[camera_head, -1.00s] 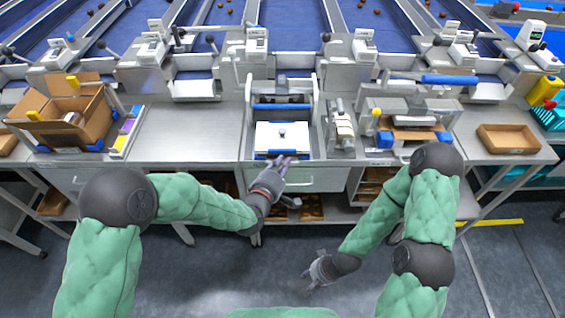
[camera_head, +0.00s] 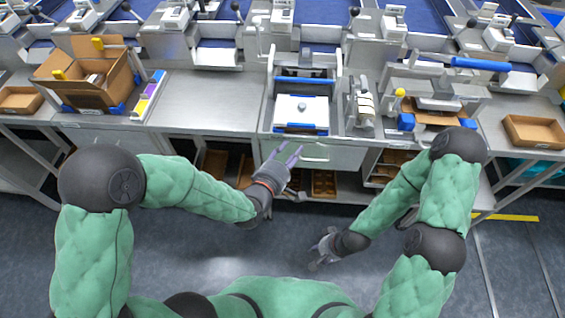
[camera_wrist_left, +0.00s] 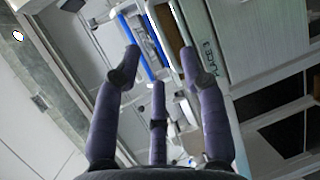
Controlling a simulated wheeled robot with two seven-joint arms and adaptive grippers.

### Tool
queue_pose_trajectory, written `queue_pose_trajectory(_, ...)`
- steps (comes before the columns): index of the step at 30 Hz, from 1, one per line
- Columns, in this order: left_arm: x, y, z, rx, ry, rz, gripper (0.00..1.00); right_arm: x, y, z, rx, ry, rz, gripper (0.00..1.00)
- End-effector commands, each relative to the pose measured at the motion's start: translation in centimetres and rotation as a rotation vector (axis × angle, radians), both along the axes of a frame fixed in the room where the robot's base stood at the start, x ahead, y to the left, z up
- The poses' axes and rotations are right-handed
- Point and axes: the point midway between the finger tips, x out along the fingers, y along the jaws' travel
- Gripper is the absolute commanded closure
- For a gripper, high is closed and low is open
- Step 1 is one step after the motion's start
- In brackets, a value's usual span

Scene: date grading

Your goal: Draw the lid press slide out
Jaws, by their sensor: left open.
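The lid press (camera_head: 335,88) stands at the middle of the bench, a metal frame with a blue bar across it. Its slide (camera_head: 302,110) is a white plate with a small grey knob on top and blue at its front edge; it sits within the frame. My left gripper (camera_head: 290,152) is open, in front of the bench and just below the slide's front edge in the picture, with nothing between its fingers. In the left wrist view its spread fingers (camera_wrist_left: 160,60) point toward blue strips and a metal frame. My right gripper (camera_head: 320,250) hangs low over the floor, apart from the bench.
A drawer front (camera_head: 330,155) lies under the press. An open cardboard box (camera_head: 85,90) stands at left, and a label device (camera_head: 362,105) stands right of the press. A shallow brown tray (camera_head: 535,131) lies at right. The bench top (camera_head: 205,103) left of the press is clear.

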Motion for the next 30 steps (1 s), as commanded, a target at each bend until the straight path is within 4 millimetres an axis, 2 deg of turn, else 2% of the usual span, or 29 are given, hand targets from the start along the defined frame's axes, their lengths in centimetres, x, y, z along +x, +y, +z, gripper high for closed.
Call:
queue_pose_trajectory(6, -3.0, 1.3, 0.6, 0.0, 0.001, 0.0, 0.58, 0.0, 0.0, 0.0, 0.0, 0.0, 0.0, 0.6)
queue_pose_trajectory(12, -4.4, 1.9, 0.8, 0.001, 0.002, 0.0, 0.58, 0.0, 0.0, 0.0, 0.0, 0.0, 0.0, 0.6)
queue_pose_trajectory(30, -4.6, 1.9, 0.8, 0.001, 0.002, -0.001, 0.58, 0.0, 0.0, 0.0, 0.0, 0.0, 0.0, 0.6)
